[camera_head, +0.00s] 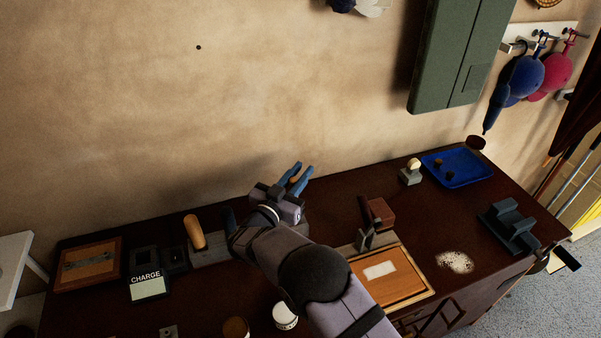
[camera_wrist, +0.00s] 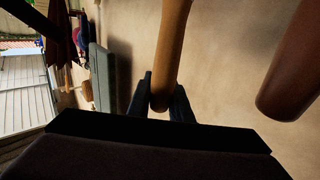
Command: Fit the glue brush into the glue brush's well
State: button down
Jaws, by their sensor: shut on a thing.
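My gripper (camera_head: 298,178) is raised above the back of the bench, its blue fingers pointing up and to the right. In the wrist view, the gripper (camera_wrist: 164,98) is shut on a tan rounded handle, likely the glue brush (camera_wrist: 170,45). The handle's end sits between the fingertips and the rest runs out of the picture's top. Its brush end is not visible, and the held piece is hard to make out in the head view. I cannot identify the well for certain; a grey base (camera_head: 212,253) on the bench is partly hidden behind my arm.
An orange handle (camera_head: 194,232) stands at the grey base. A darker brown cylinder (camera_wrist: 290,70) is near the gripper in the wrist view. A wooden board (camera_head: 400,282), blue tray (camera_head: 460,180), CHARGE box (camera_head: 150,287) and white-topped jar (camera_head: 285,316) crowd the bench. A green cabinet (camera_head: 455,55) hangs above.

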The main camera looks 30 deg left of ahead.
jog(key=shift+f+b, duration=0.9)
jog(key=shift+f, duration=0.3)
jog(key=shift+r, duration=0.2)
jog(key=shift+r+p, duration=0.75)
jog(key=shift+r, duration=0.15)
